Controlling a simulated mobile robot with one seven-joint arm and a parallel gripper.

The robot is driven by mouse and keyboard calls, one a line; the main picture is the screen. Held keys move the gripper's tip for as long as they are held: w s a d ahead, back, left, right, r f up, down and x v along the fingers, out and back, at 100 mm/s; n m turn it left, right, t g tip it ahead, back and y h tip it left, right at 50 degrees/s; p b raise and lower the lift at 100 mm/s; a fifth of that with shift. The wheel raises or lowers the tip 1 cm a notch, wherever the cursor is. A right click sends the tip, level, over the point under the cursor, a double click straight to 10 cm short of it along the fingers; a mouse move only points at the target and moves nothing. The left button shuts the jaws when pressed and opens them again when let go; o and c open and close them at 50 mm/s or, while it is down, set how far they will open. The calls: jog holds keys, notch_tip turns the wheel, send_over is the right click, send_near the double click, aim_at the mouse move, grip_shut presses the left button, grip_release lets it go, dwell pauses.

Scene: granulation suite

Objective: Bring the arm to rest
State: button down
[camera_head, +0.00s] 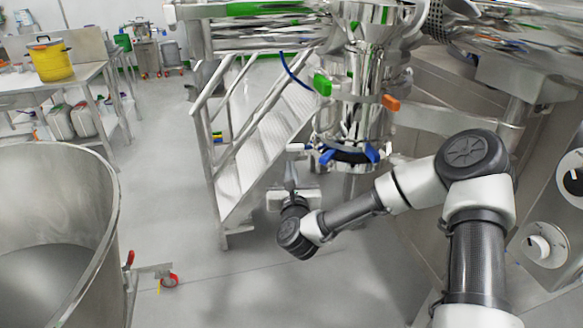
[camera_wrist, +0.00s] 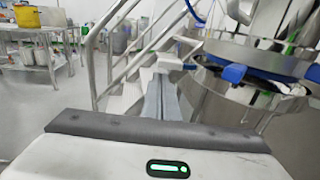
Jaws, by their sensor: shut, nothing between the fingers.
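My gripper (camera_head: 295,150) is at the centre of the head view, beyond my bent white and dark arm, with its fingers pointing away from me. In the wrist view its two grey fingers (camera_wrist: 166,68) lie together, shut and empty. The gripper is in the air in front of the metal stairs and left of the lower rim of a shiny steel vessel (camera_head: 361,125). The vessel has blue clamps (camera_head: 372,153) at its bottom. I cannot tell whether the fingertips touch the rim or only overlap it in the picture.
Metal stairs (camera_head: 255,140) with handrails stand behind the gripper. A large open steel drum (camera_head: 108,215) is at the left front. A steel table (camera_head: 92,72) with a yellow pot (camera_head: 50,62) stands at the back left. A grey machine is on the right. The floor between drum and stairs is clear.

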jog(key=s+a+f+n+g+y, duration=0.2)
jog(key=s+n+g+y, duration=0.1)
jog(key=s+n, duration=0.6)
jog(key=s+d+r+n+g+h, duration=0.25)
jog(key=d+n, duration=0.35)
jog(key=n, duration=0.3)
jog(key=s+d+r+n+g+h, duration=0.1)
jog(key=s+d+r+n+g, duration=0.4)
jog(key=n, duration=0.4)
jog(key=s+d+r+n+g, duration=0.1)
jog(key=s+d+r+n, duration=0.15)
jog(key=s, duration=0.45)
jog(key=s+d+r+n+h, duration=0.1)
jog(key=s+d+r+n, duration=0.15)
jog(key=s, duration=0.45)
jog(key=s+d+r+n+g, duration=0.1)
jog(key=s+d+r+n, duration=0.2)
jog(key=s, duration=0.4)
notch_tip(320, 180, up, 13)
jog(key=p, duration=1.3)
jog(key=shift+a+r, duration=0.15)
jog(key=shift+a, duration=0.25)
